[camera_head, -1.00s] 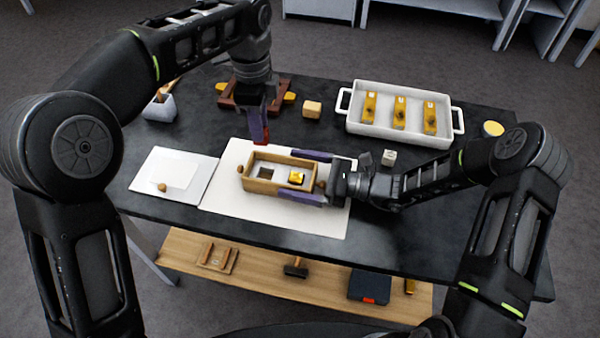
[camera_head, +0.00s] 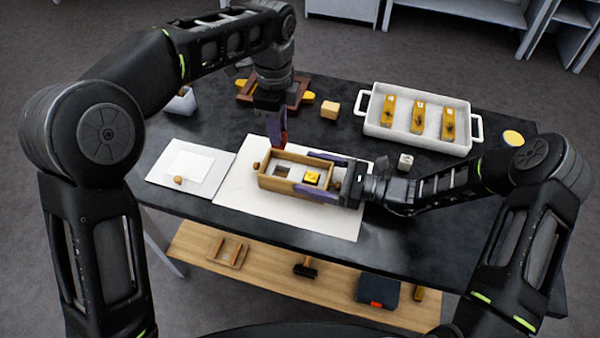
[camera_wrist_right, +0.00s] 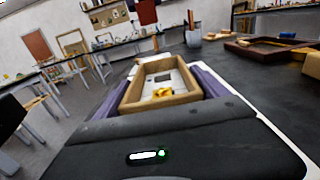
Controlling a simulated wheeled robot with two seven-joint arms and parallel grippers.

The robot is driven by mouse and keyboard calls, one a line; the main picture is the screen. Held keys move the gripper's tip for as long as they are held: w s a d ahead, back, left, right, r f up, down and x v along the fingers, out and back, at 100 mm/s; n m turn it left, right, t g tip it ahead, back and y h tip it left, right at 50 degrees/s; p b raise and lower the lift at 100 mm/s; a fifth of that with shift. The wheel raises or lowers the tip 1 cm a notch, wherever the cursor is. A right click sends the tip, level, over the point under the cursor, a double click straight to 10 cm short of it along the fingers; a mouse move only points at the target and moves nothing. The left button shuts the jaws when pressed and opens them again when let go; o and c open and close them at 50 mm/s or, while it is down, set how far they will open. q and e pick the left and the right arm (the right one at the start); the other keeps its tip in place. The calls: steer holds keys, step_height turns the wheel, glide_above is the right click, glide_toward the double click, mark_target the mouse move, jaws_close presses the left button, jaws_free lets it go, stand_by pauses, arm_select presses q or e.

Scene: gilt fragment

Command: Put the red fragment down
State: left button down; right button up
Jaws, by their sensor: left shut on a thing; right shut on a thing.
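My left gripper (camera_head: 277,130) points down just behind the wooden box (camera_head: 262,179) and is shut on the red fragment (camera_head: 284,138), a narrow strip mostly hidden by the fingers. The box stands on a white mat (camera_head: 240,195). Inside are a gold piece (camera_head: 312,178) and a dark square.
A white tray (camera_head: 372,105) with several gold pieces stands at the back right. A wooden block (camera_head: 330,110) and a dark red frame (camera_head: 245,97) are behind the box. A white board (camera_head: 205,180) lies left of the mat. The front table strip is clear.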

arm_select(q)
steer(key=shift+f+m, duration=0.3)
steer(key=shift+f, duration=0.65)
glide_above(281, 176)
steer(key=shift+f, duration=2.45)
steer(key=shift+f, duration=2.55)
steer(key=c, duration=1.4)
jaws_free()
steer(key=shift+f, duration=0.1)
steer(key=shift+c, duration=0.2)
